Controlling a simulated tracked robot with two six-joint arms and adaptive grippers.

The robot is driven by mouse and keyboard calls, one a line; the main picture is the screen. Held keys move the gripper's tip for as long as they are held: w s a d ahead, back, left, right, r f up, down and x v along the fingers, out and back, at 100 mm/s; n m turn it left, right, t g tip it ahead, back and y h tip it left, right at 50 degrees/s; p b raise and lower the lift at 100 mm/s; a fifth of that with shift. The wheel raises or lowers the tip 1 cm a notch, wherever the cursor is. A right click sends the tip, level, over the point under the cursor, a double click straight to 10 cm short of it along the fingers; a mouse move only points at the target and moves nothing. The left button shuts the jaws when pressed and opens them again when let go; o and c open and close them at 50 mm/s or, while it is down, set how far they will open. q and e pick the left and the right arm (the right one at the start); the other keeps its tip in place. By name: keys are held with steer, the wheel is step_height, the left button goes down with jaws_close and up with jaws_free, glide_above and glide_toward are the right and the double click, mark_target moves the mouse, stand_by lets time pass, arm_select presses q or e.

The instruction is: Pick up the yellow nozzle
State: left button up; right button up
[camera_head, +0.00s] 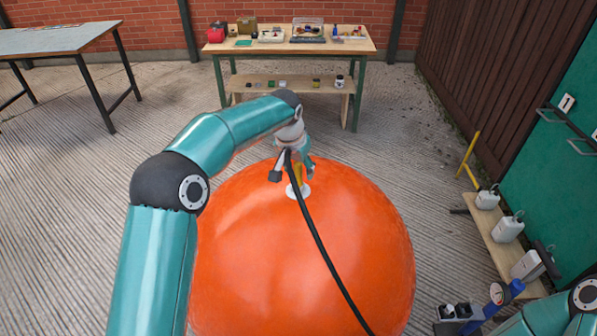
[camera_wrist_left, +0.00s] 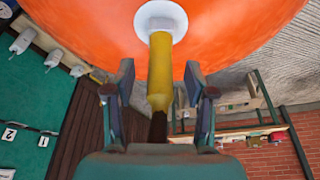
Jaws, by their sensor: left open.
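The yellow nozzle (camera_head: 298,173) stands in a round white valve (camera_head: 304,190) on top of a large orange ball (camera_head: 300,255). In the left wrist view the nozzle (camera_wrist_left: 160,70) is a yellow tube with a dark lower end, and its tip meets the white valve (camera_wrist_left: 160,20). My left gripper (camera_head: 292,171) is over the ball with its fingers apart. In the left wrist view the left gripper (camera_wrist_left: 159,80) has one finger on each side of the nozzle, with gaps between. A black hose (camera_head: 318,237) runs from near the nozzle down over the ball. My right gripper does not show.
A wooden workbench (camera_head: 275,50) with small items stands at the back. A grey-topped table (camera_head: 55,39) is at back left. A low plank (camera_head: 500,240) with white canisters (camera_head: 507,229) lies at right by a green door. The concrete left of the ball is clear.

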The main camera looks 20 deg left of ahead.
arm_select(q)
steer(key=shift+x, duration=1.15)
jaws_close()
steer(key=shift+r, duration=0.15)
steer(key=shift+r, duration=0.6)
step_height(320, 180, up, 10)
steer(key=shift+f+p, duration=0.1)
steer(key=shift+p, duration=0.7)
step_height(320, 180, up, 14)
steer(key=p, duration=1)
